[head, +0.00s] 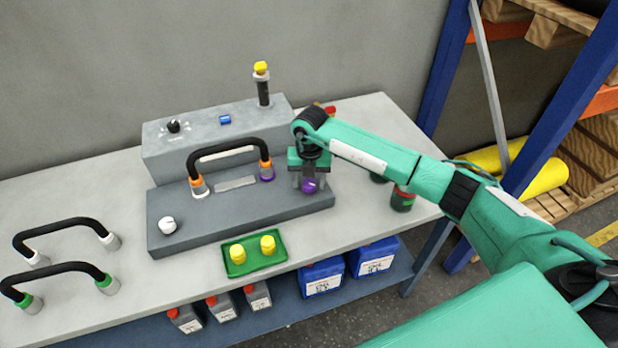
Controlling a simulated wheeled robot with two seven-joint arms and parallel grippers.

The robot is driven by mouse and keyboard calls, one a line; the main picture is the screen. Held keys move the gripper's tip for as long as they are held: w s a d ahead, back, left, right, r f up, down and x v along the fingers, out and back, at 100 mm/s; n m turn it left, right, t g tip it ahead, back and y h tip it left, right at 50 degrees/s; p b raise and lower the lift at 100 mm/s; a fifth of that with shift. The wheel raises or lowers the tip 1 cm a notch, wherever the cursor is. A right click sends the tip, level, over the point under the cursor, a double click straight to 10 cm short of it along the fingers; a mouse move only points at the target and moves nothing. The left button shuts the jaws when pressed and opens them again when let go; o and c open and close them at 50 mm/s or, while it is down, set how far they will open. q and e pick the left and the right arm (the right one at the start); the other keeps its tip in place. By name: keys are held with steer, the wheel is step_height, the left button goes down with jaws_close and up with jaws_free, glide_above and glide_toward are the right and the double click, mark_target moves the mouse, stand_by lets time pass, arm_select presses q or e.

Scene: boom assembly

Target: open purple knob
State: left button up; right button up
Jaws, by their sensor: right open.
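The purple knob (310,187) sits at the right end of the dark grey panel box (235,221) on the bench, with a small light mark on its face. My right gripper (309,180) points down over it, its fingers open on either side of the knob. I cannot tell whether the fingers touch it. The gripper body hides the top of the knob. My left gripper is not in view.
A black hose (230,146) arches over the panel between orange and purple fittings. A white knob (167,225) is at the panel's left. A green tray (253,259) with yellow caps lies in front. Cans (403,197) stand right of the gripper. Two loose hoses lie left.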

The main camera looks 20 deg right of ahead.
steer(key=shift+f, duration=0.1)
steer(key=shift+c, duration=0.3)
steer(key=c, duration=0.9)
steer(key=shift+d+f+n+b, duration=0.1)
steer(key=shift+f+n+b, duration=0.05)
steer(key=shift+n+b, duration=1.6)
steer(key=shift+c, duration=0.2)
steer(key=n+b, duration=0.2)
steer(key=b, duration=0.1)
steer(key=shift+n, duration=0.35)
steer(key=shift+r+n+b, duration=0.2)
steer(key=shift+n+b, duration=0.45)
steer(key=shift+n, duration=0.15)
steer(key=o, duration=1)
